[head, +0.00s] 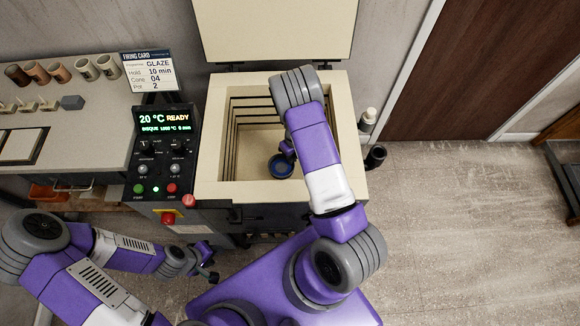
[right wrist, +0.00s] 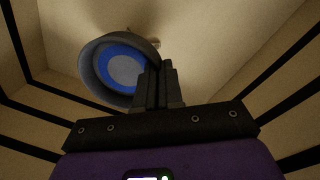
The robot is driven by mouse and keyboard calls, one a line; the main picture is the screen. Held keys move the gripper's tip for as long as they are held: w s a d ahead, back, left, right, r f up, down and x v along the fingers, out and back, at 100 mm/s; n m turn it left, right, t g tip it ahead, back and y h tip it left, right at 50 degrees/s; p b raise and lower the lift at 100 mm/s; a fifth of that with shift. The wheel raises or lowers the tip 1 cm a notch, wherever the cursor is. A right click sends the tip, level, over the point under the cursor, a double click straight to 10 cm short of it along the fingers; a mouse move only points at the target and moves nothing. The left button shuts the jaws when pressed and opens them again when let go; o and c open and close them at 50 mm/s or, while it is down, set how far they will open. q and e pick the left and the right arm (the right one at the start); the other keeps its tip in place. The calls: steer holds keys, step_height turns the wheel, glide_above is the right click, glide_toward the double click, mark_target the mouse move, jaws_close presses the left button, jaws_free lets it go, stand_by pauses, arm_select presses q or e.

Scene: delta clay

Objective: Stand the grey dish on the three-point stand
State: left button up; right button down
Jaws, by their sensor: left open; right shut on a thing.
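The grey dish (head: 281,167), with a blue ring inside, is within the open kiln chamber, near its front wall. My right gripper (head: 289,150) reaches down into the chamber and is shut on the dish's rim. In the right wrist view the dish (right wrist: 99,72) sits at the left of the closed fingers (right wrist: 158,82). A small pale shape (right wrist: 156,36) shows just past the dish's rim; it may be part of the three-point stand, which is otherwise hidden. I cannot tell whether the dish touches anything below. My left gripper (head: 208,265) is open and empty, outside the kiln at the front left.
The kiln's rim (head: 208,155) surrounds the chamber, with dark grooves along its walls; its lid (head: 275,30) stands open. A control panel (head: 163,150) reading 20 °C READY stands left of it. Several cups (head: 60,72) sit on the left bench. The floor (head: 470,230) at right is clear.

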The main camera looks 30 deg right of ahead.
steer(key=shift+f+b, duration=0.85)
steer(key=shift+f, duration=1.7)
steer(key=shift+f, duration=0.2)
steer(key=c, duration=1.3)
jaws_free()
steer(key=shift+r, duration=0.1)
steer(key=r+p, duration=0.1)
steer(key=r, duration=0.3)
steer(key=r+p, duration=0.1)
steer(key=r, duration=0.3)
steer(key=d+r+p, duration=0.1)
steer(key=r+p, duration=0.1)
steer(key=r, duration=0.2)
steer(key=shift+d, duration=0.1)
